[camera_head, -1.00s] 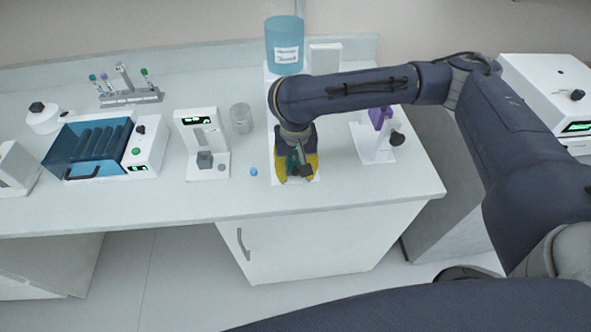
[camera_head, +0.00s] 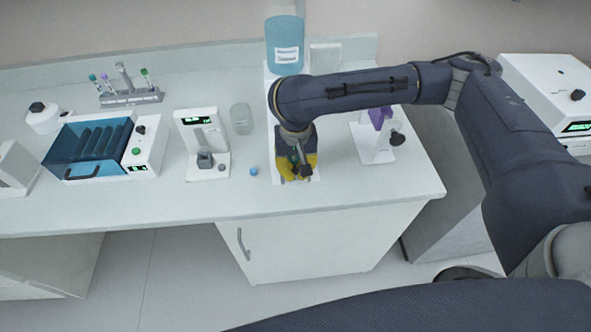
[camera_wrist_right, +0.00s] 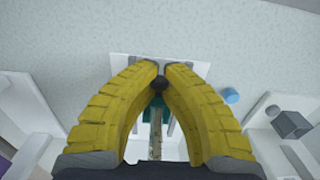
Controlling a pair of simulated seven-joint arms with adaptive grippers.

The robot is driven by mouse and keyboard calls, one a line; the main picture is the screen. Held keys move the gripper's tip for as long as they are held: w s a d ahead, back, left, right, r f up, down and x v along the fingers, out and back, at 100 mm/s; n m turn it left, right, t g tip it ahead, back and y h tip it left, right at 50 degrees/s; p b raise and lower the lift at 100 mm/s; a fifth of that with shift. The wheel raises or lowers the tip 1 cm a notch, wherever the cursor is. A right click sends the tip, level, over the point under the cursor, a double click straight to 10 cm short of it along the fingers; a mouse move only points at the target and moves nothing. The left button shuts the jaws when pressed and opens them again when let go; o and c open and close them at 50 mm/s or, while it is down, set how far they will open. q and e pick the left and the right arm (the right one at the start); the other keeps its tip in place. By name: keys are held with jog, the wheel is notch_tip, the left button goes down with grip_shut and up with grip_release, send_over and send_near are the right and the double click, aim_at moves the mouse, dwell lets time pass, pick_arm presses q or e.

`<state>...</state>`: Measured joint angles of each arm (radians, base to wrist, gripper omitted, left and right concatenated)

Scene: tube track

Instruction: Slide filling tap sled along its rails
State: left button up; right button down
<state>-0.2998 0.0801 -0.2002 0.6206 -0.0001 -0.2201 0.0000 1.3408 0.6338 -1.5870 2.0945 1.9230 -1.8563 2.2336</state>
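My right gripper (camera_head: 298,174) points down at the front of the white tap station. In the right wrist view its yellow fingers (camera_wrist_right: 162,70) close in on a small dark knob (camera_wrist_right: 159,84) of the filling tap sled (camera_wrist_right: 155,115). The sled shows as a green block with a grey rod between the fingers. Two pale rails run beside it over the white base plate (camera_wrist_right: 125,67). In the head view my forearm and fingers hide most of the sled and rails. My left gripper is not in view.
A blue liquid tank (camera_head: 285,42) stands behind the station. A small blue cap (camera_head: 253,171) lies just left, near a glass beaker (camera_head: 241,118) and a white display device (camera_head: 203,135). A white stand with a purple part (camera_head: 378,117) is at the right. The bench front (camera_head: 330,197) is clear.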

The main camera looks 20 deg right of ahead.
jog(key=shift+s, duration=0.2)
jog(key=shift+s+a, duration=0.1)
jog(key=shift+s, duration=0.3)
jog(key=c, duration=1.3)
grip_release()
jog(key=shift+r, duration=0.1)
jog(key=shift+r, duration=5.9)
